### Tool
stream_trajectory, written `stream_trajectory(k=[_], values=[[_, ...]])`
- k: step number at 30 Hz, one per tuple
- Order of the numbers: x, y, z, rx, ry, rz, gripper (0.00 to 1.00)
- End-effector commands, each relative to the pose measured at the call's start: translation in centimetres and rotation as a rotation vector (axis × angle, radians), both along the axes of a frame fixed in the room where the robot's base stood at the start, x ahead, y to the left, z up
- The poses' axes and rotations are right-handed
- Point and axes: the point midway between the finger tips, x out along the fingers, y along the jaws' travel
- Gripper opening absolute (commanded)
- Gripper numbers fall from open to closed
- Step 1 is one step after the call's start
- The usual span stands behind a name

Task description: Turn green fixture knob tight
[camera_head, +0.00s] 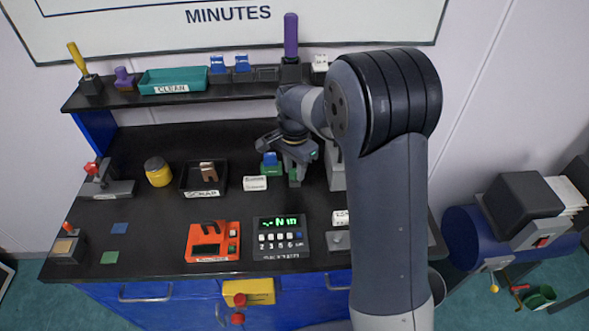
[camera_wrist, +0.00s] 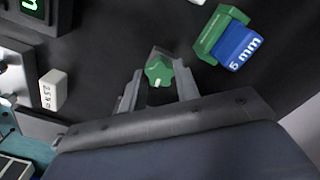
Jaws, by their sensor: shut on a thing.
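The green fixture knob (camera_wrist: 158,73) sits between my gripper's fingertips in the wrist view, with a small white mark on its face. My gripper (camera_wrist: 157,80) is shut on it from both sides. In the head view my gripper (camera_head: 296,172) points down over the bench, and a bit of green (camera_head: 293,174) shows between its fingers. The knob's base and shaft are mostly hidden by the fingers and the arm.
A white label block (camera_wrist: 53,90) is at left. The black bench (camera_head: 150,225) also bears a scrap tray (camera_head: 184,190), an orange device (camera_head: 228,246) and a lit display unit (camera_head: 280,250).

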Motion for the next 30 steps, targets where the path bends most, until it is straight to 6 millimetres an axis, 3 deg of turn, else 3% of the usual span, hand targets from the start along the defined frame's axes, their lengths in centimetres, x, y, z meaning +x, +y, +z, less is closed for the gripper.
stream_trajectory(k=[6,15,16,21,30], values=[[0.05,0.02,0.07,0.001,-0.002,-0.207,0.08],[0.06,0.02,0.08,0.0,-0.002,-0.246,0.08],[0.06,0.02,0.08,0.0,-0.002,-0.246,0.31],[0.05,0.02,0.06,0.0,-0.001,-0.245,0.45],[0.02,0.01,0.02,0.0,0.0,-0.244,0.46]])
